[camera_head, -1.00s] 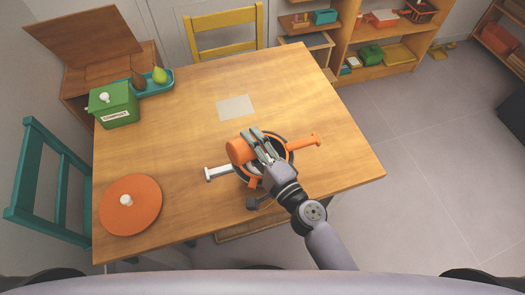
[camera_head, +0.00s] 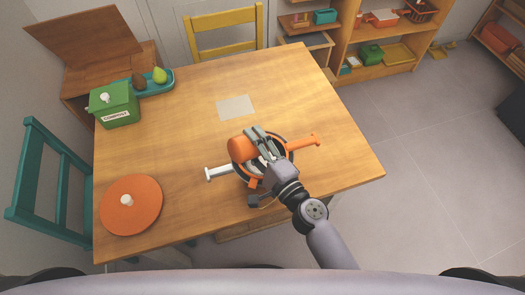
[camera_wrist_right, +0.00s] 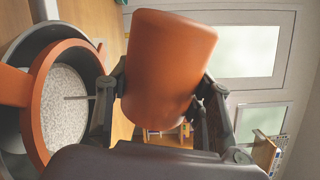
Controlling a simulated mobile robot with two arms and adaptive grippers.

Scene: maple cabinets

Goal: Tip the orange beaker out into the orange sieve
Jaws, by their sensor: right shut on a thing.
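My right gripper (camera_head: 258,143) is shut on the orange beaker (camera_head: 240,149) and holds it tilted over on its side, above the left part of the orange sieve. The beaker also shows large in the wrist view (camera_wrist_right: 168,60); its mouth and contents are hidden there. The orange sieve, whose handle (camera_head: 303,142) points right, sits on a dark pot with a white handle (camera_head: 219,173) at left. In the wrist view the sieve's orange rim (camera_wrist_right: 41,115) surrounds a pale speckled surface, beside the beaker and apart from it. My left gripper is out of view.
The wooden table (camera_head: 190,150) has free room around the pot. An orange lid with a white knob (camera_head: 131,205) lies at front left. A grey sheet (camera_head: 236,107) lies behind. A green compost box (camera_head: 114,105) and a teal tray with fruit (camera_head: 155,84) stand at back left.

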